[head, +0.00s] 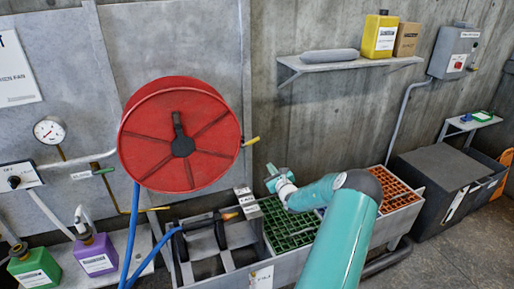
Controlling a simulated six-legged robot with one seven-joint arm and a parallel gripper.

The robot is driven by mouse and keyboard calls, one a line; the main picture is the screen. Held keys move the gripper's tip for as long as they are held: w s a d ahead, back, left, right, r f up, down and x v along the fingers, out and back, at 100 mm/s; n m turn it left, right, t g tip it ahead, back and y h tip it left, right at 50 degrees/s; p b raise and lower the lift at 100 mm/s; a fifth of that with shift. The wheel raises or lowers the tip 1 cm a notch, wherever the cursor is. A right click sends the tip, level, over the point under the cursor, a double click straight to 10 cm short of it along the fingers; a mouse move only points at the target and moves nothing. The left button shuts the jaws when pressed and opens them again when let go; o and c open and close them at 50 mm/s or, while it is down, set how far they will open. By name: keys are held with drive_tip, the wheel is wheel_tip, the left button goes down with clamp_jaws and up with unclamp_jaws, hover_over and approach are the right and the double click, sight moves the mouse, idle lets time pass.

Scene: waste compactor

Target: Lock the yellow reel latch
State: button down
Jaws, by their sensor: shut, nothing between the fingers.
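A large red hose reel (205,140) with a dark centre crank is mounted on the grey wall panel at centre left. A small yellow latch lever (251,141) sticks out at the reel's right edge, tilted slightly upward to the right. My gripper (271,175) is at the end of my teal arm, below and a little right of the lever, clear of it in the picture. Its fingers are small in view; it is shut and holds nothing. How the latch meets the reel is hard to make out.
Below stand a green crate (285,228) and an orange crate (397,190). A blue hose (131,235) hangs from the reel. A shelf (345,64) with containers is at upper right. Purple (95,255) and green (33,268) jugs stand at lower left. Bare wall lies right of the lever.

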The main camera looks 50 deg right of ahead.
drive_tip(key=w+d+r, duration=0.2)
drive_tip(key=w, duration=0.3)
drive_tip(key=w+d+r, duration=0.2)
drive_tip(key=w, duration=0.3)
drive_tip(key=shift+w, duration=0.15)
idle(0.4)
drive_tip(key=shift+r+n, duration=0.15)
drive_tip(key=shift+n, duration=0.15)
drive_tip(key=shift+a+n, duration=0.1)
drive_tip(key=shift+n, duration=0.2)
